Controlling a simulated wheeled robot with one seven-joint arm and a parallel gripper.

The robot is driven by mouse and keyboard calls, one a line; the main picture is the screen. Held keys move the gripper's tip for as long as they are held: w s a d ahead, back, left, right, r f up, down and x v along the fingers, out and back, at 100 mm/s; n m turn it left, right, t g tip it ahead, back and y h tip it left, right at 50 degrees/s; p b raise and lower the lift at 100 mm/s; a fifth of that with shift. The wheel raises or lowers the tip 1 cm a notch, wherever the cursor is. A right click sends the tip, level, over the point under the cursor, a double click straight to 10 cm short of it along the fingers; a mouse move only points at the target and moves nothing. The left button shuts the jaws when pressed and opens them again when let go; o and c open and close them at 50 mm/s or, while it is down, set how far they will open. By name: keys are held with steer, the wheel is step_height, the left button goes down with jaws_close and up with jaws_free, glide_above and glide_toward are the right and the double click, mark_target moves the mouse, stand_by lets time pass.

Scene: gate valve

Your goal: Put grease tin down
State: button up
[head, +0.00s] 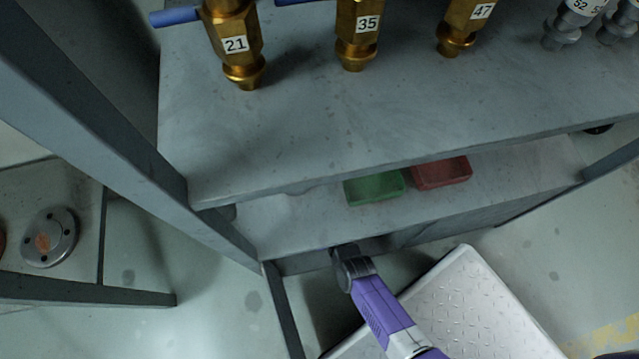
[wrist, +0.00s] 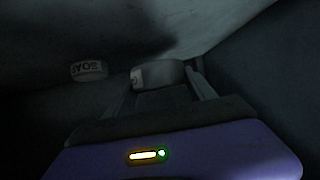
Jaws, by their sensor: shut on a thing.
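A little of a label shows at the tin's left edge; the rest is turned away. A second pale tin with dark lettering (wrist: 88,69) stands apart to the left. In the head view my gripper (head: 345,255) is at the front edge of the lower shelf, reaching into the dark space under it. Its fingertips and the held tin are hidden there. Whether the held tin touches a surface I cannot tell.
The lower shelf (head: 290,220) carries a green tray (head: 375,188) and a red tray (head: 440,172). Numbered brass valves (head: 357,35) stand on the upper shelf (head: 330,120). A white treaded platform (head: 460,310) is on the floor at right. A steel flange (head: 48,236) lies on a left bench.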

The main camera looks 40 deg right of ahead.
step_height(320, 180, down, 5)
steer(key=b, duration=0.3)
steer(key=shift+f, duration=0.2)
steer(key=shift+r, duration=0.1)
steer(key=o, duration=1.8)
steer(key=p+v, duration=0.6)
steer(key=v, duration=0.6)
